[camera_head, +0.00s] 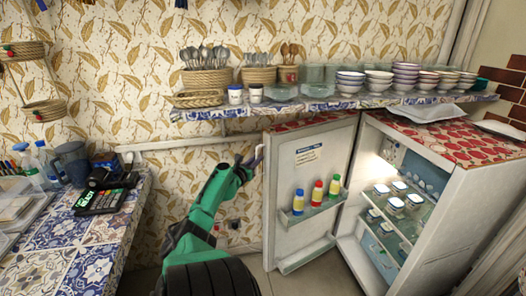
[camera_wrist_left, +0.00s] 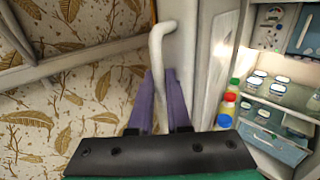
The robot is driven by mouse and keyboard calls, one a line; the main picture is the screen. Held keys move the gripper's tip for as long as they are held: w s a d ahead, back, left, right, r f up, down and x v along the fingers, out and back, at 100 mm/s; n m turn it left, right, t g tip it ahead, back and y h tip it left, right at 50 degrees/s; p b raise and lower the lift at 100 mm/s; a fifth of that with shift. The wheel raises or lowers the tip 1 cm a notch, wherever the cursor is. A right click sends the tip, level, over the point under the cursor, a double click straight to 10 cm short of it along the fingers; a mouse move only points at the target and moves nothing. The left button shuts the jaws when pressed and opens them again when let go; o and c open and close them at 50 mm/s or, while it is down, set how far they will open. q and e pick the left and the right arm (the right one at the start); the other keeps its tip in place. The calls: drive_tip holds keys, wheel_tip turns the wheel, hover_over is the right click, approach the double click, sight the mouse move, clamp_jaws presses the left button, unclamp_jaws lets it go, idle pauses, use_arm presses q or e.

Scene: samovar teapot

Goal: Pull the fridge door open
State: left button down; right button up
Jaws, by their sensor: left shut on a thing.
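The fridge (camera_head: 452,215) stands at the right with its door (camera_head: 300,215) swung wide open to the left. The lit inside shows shelves with several white-lidded tubs. The door's inner side carries a rack with three bottles (camera_head: 317,193). My left gripper (camera_head: 247,160) is at the door's outer left edge. In the left wrist view the white bar handle (camera_wrist_left: 161,45) runs down between the purple fingers (camera_wrist_left: 160,95), which are shut on it. The lower part of the handle is hidden behind the gripper. My right gripper is in neither view.
A shelf (camera_head: 340,103) with bowls and cutlery baskets runs along the wall above the door. A tiled counter (camera_head: 70,245) with a card terminal (camera_head: 100,201) and bottles stands at the left. The patterned wall is close behind the door.

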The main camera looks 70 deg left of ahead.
use_arm(q)
drive_tip(key=shift+a, duration=0.6)
drive_tip(key=c, duration=1.2)
unclamp_jaws()
drive_tip(key=shift+o, duration=0.2)
drive_tip(key=p+v, duration=0.4)
drive_tip(key=v, duration=1)
drive_tip(key=shift+s, duration=0.3)
